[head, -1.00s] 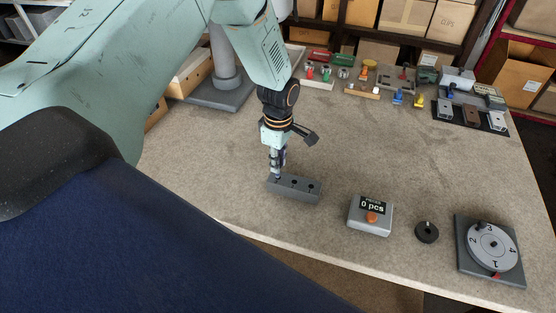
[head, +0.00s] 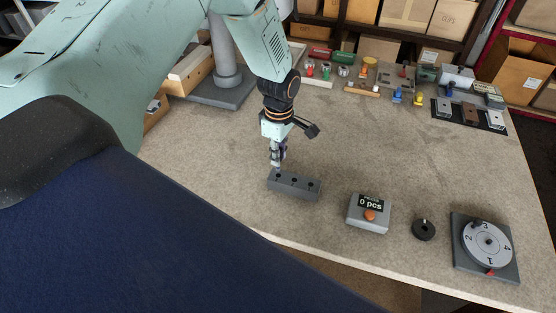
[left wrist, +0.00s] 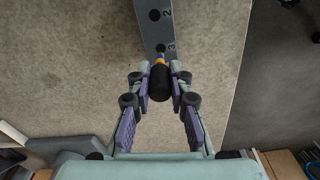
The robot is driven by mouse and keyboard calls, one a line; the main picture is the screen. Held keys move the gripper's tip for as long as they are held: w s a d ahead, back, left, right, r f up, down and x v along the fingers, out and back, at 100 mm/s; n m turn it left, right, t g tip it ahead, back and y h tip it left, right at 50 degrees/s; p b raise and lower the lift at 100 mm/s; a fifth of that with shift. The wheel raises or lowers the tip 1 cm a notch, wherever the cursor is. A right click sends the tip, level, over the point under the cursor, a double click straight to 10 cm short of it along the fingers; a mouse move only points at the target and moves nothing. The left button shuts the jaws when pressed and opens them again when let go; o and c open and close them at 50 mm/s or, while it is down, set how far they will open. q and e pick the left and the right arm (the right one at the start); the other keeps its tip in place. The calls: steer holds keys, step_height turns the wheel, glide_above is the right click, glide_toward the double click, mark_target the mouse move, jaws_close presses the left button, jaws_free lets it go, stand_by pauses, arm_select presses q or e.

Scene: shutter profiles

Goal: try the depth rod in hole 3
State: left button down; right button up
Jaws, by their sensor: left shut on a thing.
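The grey hole block (head: 296,189) lies near the table's front edge, with dark holes along its top. My left gripper (head: 277,163) is above the block's left end and points down. In the left wrist view its fingers (left wrist: 160,84) are shut on the depth rod (left wrist: 160,78), which has a black grip and an orange band. The rod's tip is at hole 3 (left wrist: 160,47); I cannot tell whether it has entered. My right gripper is not in view.
Right of the block stand a grey counter box (head: 369,213) reading 0 pcs, a black knob (head: 424,230) and a numbered dial (head: 487,245). Small coloured parts and fixtures line the table's back. The table's middle (head: 370,140) is clear.

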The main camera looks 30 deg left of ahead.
arm_select(q)
steer(key=shift+r, duration=0.5)
steer(key=shift+r, duration=0.1)
steer(key=shift+r, duration=1.25)
steer(key=shift+f, duration=0.1)
steer(key=shift+d+f+b, duration=0.1)
steer(key=shift+f+b, duration=1.15)
steer(key=shift+f, duration=1.35)
steer(key=shift+p, duration=0.3)
steer(key=shift+f+b, duration=0.75)
steer(key=shift+f, duration=0.6)
